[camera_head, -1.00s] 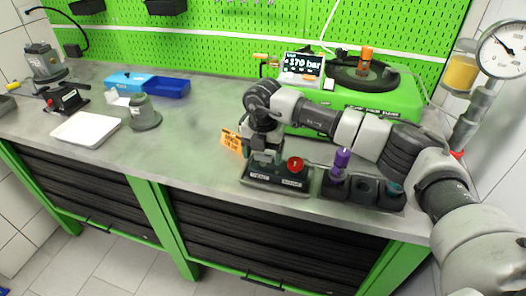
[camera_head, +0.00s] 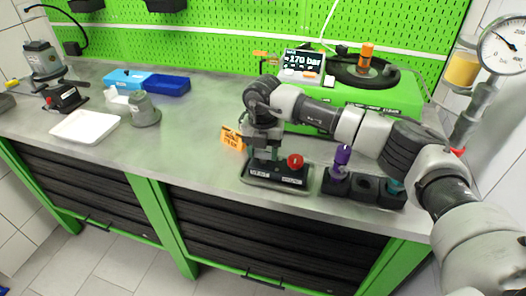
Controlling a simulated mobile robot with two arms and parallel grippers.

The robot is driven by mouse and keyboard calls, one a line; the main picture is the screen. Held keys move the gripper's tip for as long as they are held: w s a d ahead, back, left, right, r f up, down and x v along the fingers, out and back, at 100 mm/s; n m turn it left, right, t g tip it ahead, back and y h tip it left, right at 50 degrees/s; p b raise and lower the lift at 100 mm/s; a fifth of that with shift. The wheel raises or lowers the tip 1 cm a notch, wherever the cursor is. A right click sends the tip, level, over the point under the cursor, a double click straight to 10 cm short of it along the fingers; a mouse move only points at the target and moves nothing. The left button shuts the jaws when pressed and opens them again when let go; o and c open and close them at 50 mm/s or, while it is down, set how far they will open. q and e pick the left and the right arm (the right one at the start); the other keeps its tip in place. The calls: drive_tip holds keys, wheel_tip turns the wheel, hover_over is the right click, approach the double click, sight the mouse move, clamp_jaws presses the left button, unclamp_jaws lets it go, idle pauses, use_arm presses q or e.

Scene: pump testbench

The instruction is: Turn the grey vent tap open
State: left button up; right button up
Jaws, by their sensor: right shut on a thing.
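My right gripper (camera_head: 264,154) points down onto a black valve block (camera_head: 262,177) at the front of the bench. It is shut on the grey vent tap at the left part of this block. The fingers and wrist hide most of the tap, so its exact angle cannot be told. A red knob (camera_head: 295,161) stands on the right part of the same block, just right of the fingers and apart from them. My left gripper is not in view.
A dark holder (camera_head: 364,190) with a purple-topped piece (camera_head: 342,157) stands right of the block. An orange sign (camera_head: 232,138) is behind left. A green test unit (camera_head: 385,95) with a display (camera_head: 303,62) reading 170 bar stands behind.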

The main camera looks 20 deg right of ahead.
sight(263, 151)
drive_tip(key=n+b, duration=0.2)
drive_tip(key=n, duration=0.2)
drive_tip(key=n+b, duration=0.1)
drive_tip(key=n, duration=0.3)
drive_tip(key=shift+b, duration=0.35)
drive_tip(key=n+b, duration=0.1)
drive_tip(key=n, duration=0.3)
drive_tip(key=n+b, duration=0.1)
drive_tip(key=n, duration=0.3)
drive_tip(key=shift+n, duration=0.3)
drive_tip(key=shift+r, duration=0.1)
drive_tip(key=o, duration=0.9)
drive_tip(key=shift+o, duration=0.2)
wheel_tip(263, 151, up, 11)
drive_tip(key=b, duration=0.1)
